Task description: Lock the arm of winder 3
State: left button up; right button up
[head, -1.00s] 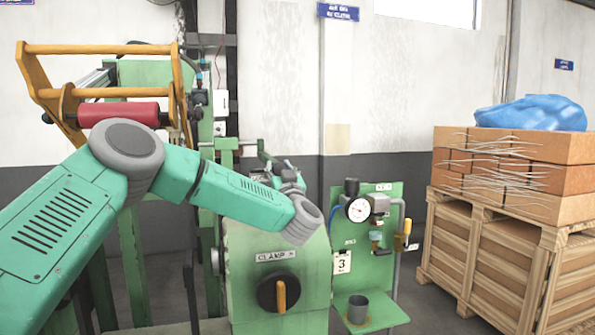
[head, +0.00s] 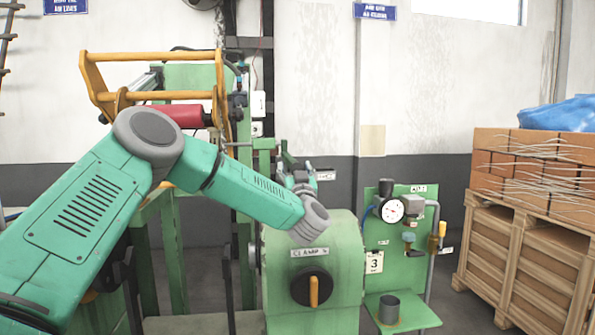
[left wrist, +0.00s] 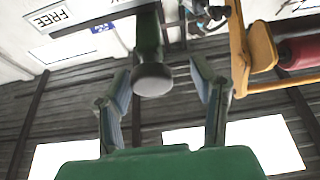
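Winder 3 is the green machine (head: 335,262), with a "CLAMP" label and a round black knob (head: 314,289) whose orange handle stands upright. A plate marked 3 (head: 374,262) hangs beside it. A yellow frame arm (head: 150,55) with a red roller (head: 185,115) rises at the back left. My left gripper (head: 299,177) is behind the machine's top, partly hidden by my wrist. In the left wrist view my left gripper (left wrist: 163,105) is open, its fingers spread either side of a green lever with a grey round end (left wrist: 153,80). Contact cannot be told. My right gripper is not in view.
A green panel (head: 410,285) with a gauge (head: 391,210) and a grey cup (head: 389,309) stands right of the machine. A "FREE" sign (left wrist: 75,17) shows upside down in the left wrist view.

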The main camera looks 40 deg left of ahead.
pick_arm(q)
jog(key=shift+w+f, duration=0.1)
jog(key=shift+d+f, duration=0.2)
jog(key=v, duration=1.1)
jog(key=shift+s, duration=0.45)
